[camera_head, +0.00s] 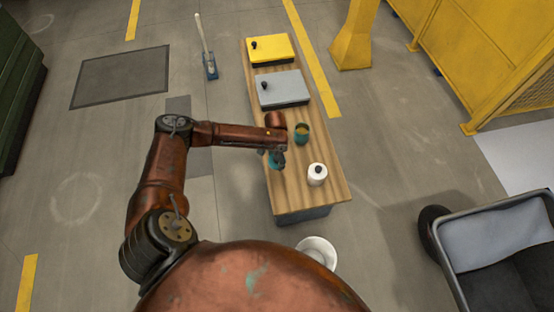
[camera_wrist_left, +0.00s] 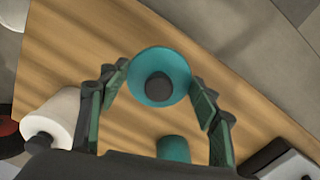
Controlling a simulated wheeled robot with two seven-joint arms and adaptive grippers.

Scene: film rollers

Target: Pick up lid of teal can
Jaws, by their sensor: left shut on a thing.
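A round teal lid (camera_wrist_left: 180,75) with a dark knob (camera_wrist_left: 158,86) sits between the fingers of my left gripper (camera_wrist_left: 158,92) in the left wrist view. The fingers meet its two sides, and the gripper is shut on it. In the head view my left gripper (camera_head: 277,157) is over the left side of the bench, and teal shows at its fingers. A teal can (camera_head: 301,136) stands on the bench just right of the gripper. A teal cylinder (camera_wrist_left: 173,149), partly hidden by the gripper body, shows in the left wrist view. My right gripper is out of view.
A white can (camera_head: 317,176) with a dark knob stands nearer on the wooden bench (camera_head: 310,200). A grey box (camera_head: 283,88) and a yellow box (camera_head: 272,48) lie farther back. A white bucket (camera_head: 318,250) is at the bench's near end, and a cart (camera_head: 500,215) stands right.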

